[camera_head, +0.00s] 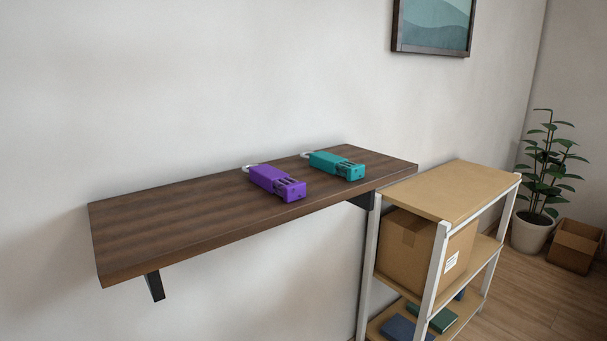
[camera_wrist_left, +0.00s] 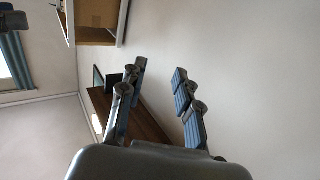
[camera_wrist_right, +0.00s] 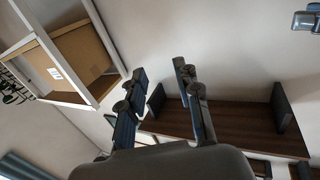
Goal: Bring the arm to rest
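My left gripper (camera_wrist_left: 160,68) shows in the left wrist view with its two fingers apart and nothing between them. My right gripper (camera_wrist_right: 160,68) shows in the right wrist view, also with its fingers apart and empty. Neither gripper appears in the head view. In the head view, a purple block-like device (camera_head: 276,183) and a teal one (camera_head: 336,165) lie on the dark wooden wall shelf (camera_head: 165,220), toward its right end. Each has a pale loop at its far left end. They lie apart from each other, and no gripper touches them.
A shelving rack (camera_head: 450,190) with a cardboard box (camera_head: 405,252) stands right of the wall shelf. A potted plant (camera_head: 532,232) and an open carton (camera_head: 575,246) are farther right. A framed picture (camera_head: 434,25) hangs above. The wall shelf's left part is bare.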

